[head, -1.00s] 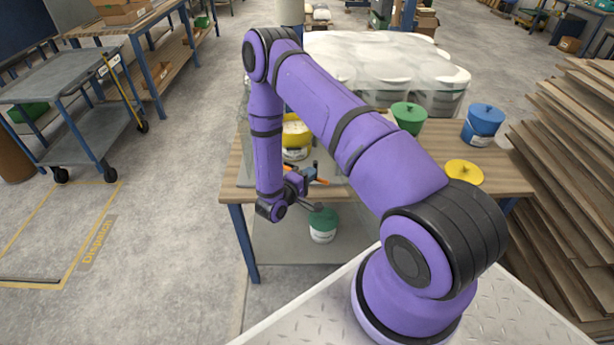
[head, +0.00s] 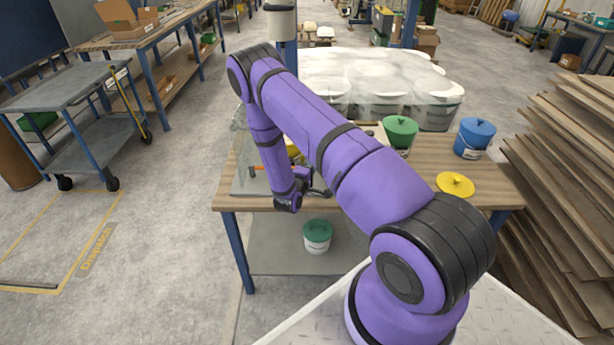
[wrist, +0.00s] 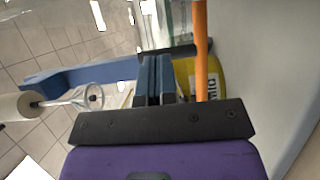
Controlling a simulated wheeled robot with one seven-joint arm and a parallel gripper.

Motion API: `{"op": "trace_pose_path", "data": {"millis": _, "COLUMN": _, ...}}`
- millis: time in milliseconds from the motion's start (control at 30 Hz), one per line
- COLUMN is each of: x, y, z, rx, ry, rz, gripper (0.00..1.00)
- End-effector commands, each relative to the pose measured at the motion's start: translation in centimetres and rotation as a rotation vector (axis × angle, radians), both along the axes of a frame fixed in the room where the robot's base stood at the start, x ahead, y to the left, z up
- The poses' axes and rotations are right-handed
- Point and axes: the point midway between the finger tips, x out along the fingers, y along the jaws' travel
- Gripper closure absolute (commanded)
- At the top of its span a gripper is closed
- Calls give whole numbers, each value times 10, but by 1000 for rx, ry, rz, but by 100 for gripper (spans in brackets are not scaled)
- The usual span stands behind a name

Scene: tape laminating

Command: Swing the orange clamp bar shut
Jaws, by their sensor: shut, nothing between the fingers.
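The orange clamp bar (wrist: 201,50) stands upright in the wrist view, just right of my gripper (wrist: 154,58). My blue fingers are shut together with nothing between them. The bar runs down behind the dark edge of my gripper body, and I cannot tell whether it touches the fingers. A yellow bucket (wrist: 214,78) with a label shows behind the bar. In the head view, a small orange piece (head: 253,171) shows left of my forearm. The yellow bucket (head: 293,150) is mostly hidden there by my arm, as are my fingertips.
The wooden table (head: 405,178) holds a green-lidded bucket (head: 400,134), a blue bucket (head: 474,138) and a yellow lid (head: 455,184). A green-lidded tub (head: 318,236) stands on the lower shelf. Stacked boards (head: 565,170) rise at right. A blue bar (wrist: 85,77) lies left of my fingers.

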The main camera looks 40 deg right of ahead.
Motion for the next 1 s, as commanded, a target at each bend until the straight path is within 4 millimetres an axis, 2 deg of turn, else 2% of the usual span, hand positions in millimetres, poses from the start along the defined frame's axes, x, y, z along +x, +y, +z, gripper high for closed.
{"op": "trace_pose_path", "data": {"millis": 200, "x": 14, "y": -16, "z": 0, "rx": 0, "ry": 0, "rz": -1, "gripper": 100}}
{"op": "trace_pose_path", "data": {"millis": 400, "x": 19, "y": -21, "z": 0, "rx": -2, "ry": -1, "rz": -1, "gripper": 100}}
{"op": "trace_pose_path", "data": {"millis": 833, "x": 22, "y": -24, "z": 2, "rx": -4, "ry": -5, "rz": -2, "gripper": 100}}
{"op": "trace_pose_path", "data": {"millis": 1000, "x": 25, "y": -18, "z": 3, "rx": -4, "ry": -7, "rz": -1, "gripper": 100}}
